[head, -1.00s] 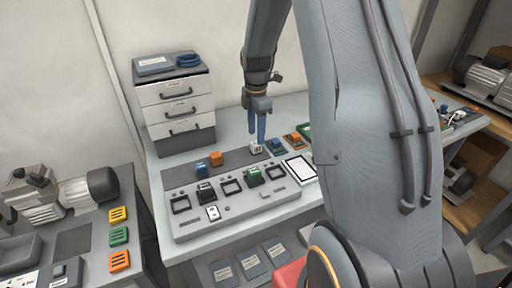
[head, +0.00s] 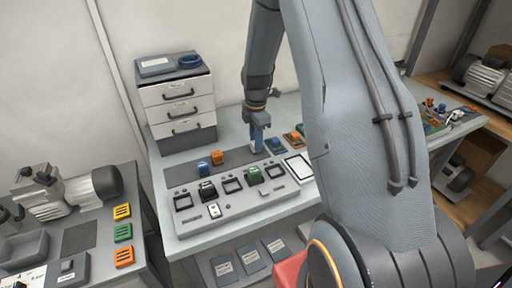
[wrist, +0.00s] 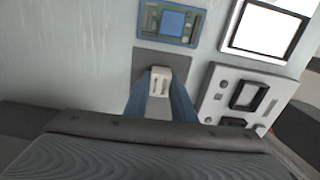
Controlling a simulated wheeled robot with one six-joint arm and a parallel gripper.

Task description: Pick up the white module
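The white module (wrist: 159,77) is a small pale block with dark slots on its top face. In the wrist view it stands on a dark grey patch (wrist: 145,60), between the two blue fingers of my gripper (wrist: 159,88). The fingers flank it closely left and right; whether they press on it is not clear. In the head view my gripper (head: 257,147) points down at the back right of the grey panel, its fingers low at the bench and hiding most of the module.
The grey panel (head: 235,213) with black and green modules lies just in front. Blue and orange modules (head: 217,158) stand left of the gripper. A blue board (wrist: 167,22) and a white framed plate (wrist: 268,32) lie close by. A drawer unit (head: 178,105) stands behind left.

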